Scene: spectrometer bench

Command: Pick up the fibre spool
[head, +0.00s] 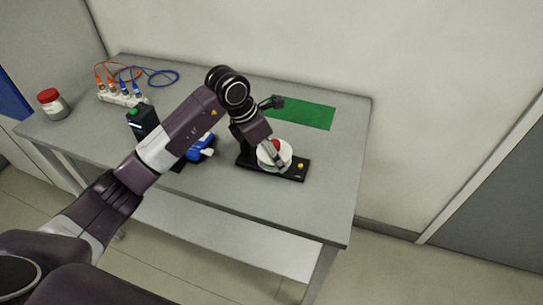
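A white round piece with a red middle (285,156), which looks like the fibre spool, sits on a black base (290,174) at the right of the bench. My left gripper (273,149) points down at it from above, its fingers overlapping the white piece. The gripper and wrist hide part of it. I cannot tell whether the fingers touch it or how far apart they are. My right gripper is not in view.
The black base has a yellow knob (300,166). A blue device (202,147) and a black box with a green top (143,121) stand left of it. A green mat (310,113) lies behind. A rack with orange and blue cables (122,99) and a red-lidded jar (53,105) stand at left.

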